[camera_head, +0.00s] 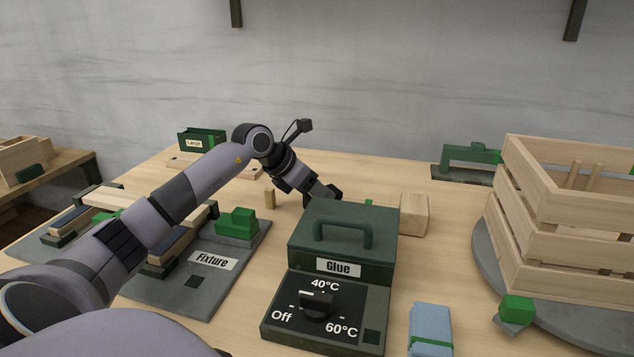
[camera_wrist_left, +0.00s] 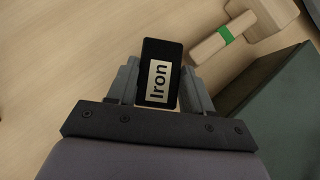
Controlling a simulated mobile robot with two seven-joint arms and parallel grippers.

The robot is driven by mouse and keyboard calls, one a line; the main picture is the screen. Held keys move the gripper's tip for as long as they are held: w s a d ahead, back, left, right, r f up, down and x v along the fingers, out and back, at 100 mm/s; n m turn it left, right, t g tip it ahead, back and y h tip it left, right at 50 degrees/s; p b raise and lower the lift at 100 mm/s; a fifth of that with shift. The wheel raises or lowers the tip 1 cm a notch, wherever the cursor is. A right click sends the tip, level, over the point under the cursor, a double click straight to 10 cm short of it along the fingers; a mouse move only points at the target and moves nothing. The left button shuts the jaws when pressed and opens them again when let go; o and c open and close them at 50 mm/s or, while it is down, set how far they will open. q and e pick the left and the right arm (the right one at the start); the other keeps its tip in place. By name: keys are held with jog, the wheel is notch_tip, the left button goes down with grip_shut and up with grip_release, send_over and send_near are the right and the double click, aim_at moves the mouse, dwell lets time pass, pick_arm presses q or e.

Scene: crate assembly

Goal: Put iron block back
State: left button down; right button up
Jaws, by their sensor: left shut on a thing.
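The iron block (camera_wrist_left: 158,88) is black with a white "Iron" label and shows upright between the fingers in the left wrist view. My left gripper (camera_wrist_left: 157,84) is shut on it. In the head view my left gripper (camera_head: 326,193) is behind the left part of the glue box (camera_head: 345,245), near its far edge. The block cannot be made out clearly there, and the lower fingers are partly hidden by the box. I cannot tell whether the block touches the table. My right gripper is not in view.
A wooden mallet (camera_wrist_left: 225,45) with a green band lies beside the block; its head (camera_head: 413,214) stands right of the glue box. The fixture board (camera_head: 200,285) is at left, a slatted crate (camera_head: 560,230) at right.

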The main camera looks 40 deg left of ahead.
pick_arm(q)
jog(key=shift+r, duration=0.2)
jog(key=c, duration=0.9)
grip_release()
jog(key=shift+f, duration=0.35)
jog(key=o, duration=0.4)
jog(key=shift+r, duration=0.1)
jog(key=shift+o, duration=0.2)
jog(key=shift+r, duration=0.1)
jog(key=shift+s+a+r, duration=0.1)
jog(key=shift+s+r, duration=0.05)
jog(key=shift+s, duration=0.05)
jog(key=b+v, duration=0.3)
jog(key=v, duration=0.8)
jog(key=shift+s+r, duration=0.2)
jog(key=shift+r, duration=0.05)
